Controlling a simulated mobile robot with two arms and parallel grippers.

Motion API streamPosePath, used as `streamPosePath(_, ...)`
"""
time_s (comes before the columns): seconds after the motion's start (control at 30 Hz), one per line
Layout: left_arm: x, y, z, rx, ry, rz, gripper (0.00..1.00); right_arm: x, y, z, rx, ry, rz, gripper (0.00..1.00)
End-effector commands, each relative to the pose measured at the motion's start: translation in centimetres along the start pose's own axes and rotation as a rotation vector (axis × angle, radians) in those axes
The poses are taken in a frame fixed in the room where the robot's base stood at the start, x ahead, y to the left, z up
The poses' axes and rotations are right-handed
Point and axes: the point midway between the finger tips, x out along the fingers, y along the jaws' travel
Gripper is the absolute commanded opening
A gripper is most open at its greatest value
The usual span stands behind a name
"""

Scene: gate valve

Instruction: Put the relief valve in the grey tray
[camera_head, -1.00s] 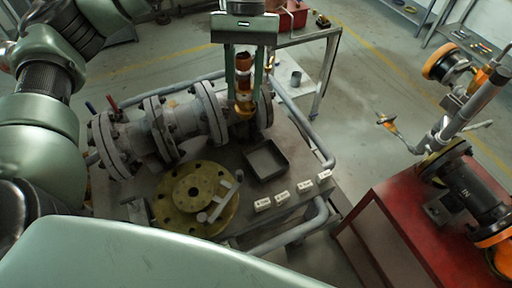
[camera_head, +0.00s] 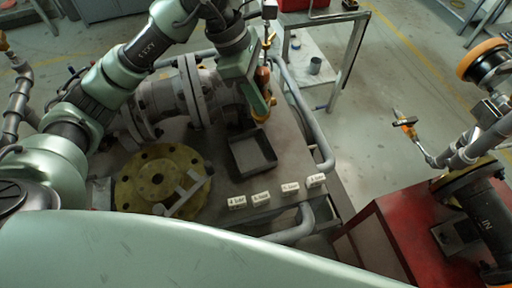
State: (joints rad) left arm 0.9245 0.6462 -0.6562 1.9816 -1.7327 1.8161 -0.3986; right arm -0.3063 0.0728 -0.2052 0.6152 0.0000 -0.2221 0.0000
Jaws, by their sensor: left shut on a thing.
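The relief valve (camera_head: 263,77) is a slim copper-and-brass piece. My left gripper (camera_head: 262,104) comes down from the top and is shut on it, with a green finger hiding part of its body. Its orange lower end shows at the fingertips. The grey tray (camera_head: 271,165) is a dark, shallow, square tray on the bench, and looks empty. In the picture the valve and gripper are just above the tray's far edge; I cannot tell their exact height. My right gripper is not in view.
A large flanged gate valve (camera_head: 163,98) lies behind and left of the tray. A yellow-brown round flange (camera_head: 133,185) lies left of the tray. Several white labels stand along the bench's front edge. Grey pipe rails border the bench. A red stand (camera_head: 395,235) is at right.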

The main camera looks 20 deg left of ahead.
Motion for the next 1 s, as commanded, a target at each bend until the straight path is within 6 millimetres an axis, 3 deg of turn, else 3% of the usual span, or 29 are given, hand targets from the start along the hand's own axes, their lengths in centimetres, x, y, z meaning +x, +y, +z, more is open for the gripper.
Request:
streamPosePath(0.17,4.2,-0.2,-1.8,-0.003,0.002,-0.009,0.0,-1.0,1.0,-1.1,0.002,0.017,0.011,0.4)
streamPosePath(0.43,10.2,-0.2,-4.3,0.0,0.001,-0.007,0.0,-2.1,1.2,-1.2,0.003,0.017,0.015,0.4)
streamPosePath(1.0,16.1,-0.1,-6.7,0.002,0.001,-0.005,0.0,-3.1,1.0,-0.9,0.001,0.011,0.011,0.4)
